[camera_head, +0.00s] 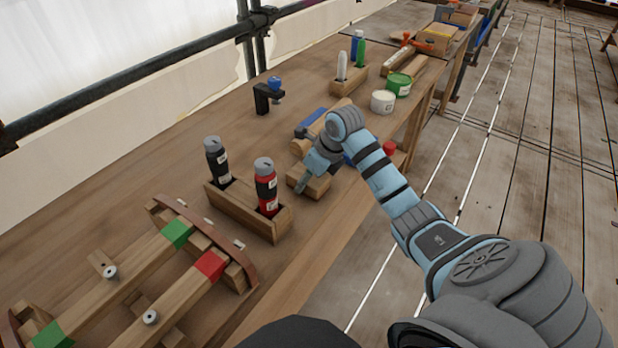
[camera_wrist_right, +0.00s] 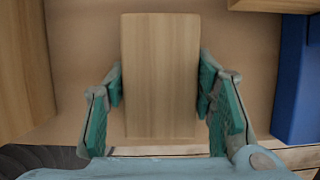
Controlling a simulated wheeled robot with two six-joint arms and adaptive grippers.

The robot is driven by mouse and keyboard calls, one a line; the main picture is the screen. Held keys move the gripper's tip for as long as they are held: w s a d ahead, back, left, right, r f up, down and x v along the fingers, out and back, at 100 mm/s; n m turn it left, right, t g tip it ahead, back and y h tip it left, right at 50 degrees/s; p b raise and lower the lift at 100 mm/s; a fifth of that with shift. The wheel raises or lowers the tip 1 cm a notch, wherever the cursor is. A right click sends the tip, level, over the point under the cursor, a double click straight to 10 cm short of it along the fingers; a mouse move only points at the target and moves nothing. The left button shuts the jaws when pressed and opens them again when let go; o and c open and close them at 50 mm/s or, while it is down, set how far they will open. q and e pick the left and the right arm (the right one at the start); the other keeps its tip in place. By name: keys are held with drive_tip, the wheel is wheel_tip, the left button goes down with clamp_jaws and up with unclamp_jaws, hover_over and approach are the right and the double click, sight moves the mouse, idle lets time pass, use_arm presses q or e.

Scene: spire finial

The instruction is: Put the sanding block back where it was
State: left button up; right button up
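A plain wooden block, apparently the sanding block (camera_head: 318,187), lies near the front edge of the workbench, partly hidden by my right gripper (camera_head: 308,178). In the right wrist view the wooden block (camera_wrist_right: 160,75) lies lengthwise between the two fingers of the right gripper (camera_wrist_right: 160,82). My left gripper is not in view.
A wooden holder (camera_head: 232,208) with black and red bottles stands just left of the block. A blue object (camera_wrist_right: 297,80) is close on its right in the wrist view. White (camera_head: 382,102) and green (camera_head: 398,84) tins stand farther back. Bare bench lies at back left.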

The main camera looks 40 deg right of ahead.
drive_tip(key=o, duration=0.3)
drive_tip(key=shift+f, duration=0.1)
drive_tip(key=shift+o, duration=0.4)
drive_tip(key=shift+r, duration=0.35)
drive_tip(key=p+v, duration=0.2)
drive_tip(key=v, duration=1.2)
drive_tip(key=shift+r, duration=0.3)
drive_tip(key=shift+s+d+f, duration=0.1)
drive_tip(key=shift+s, duration=0.1)
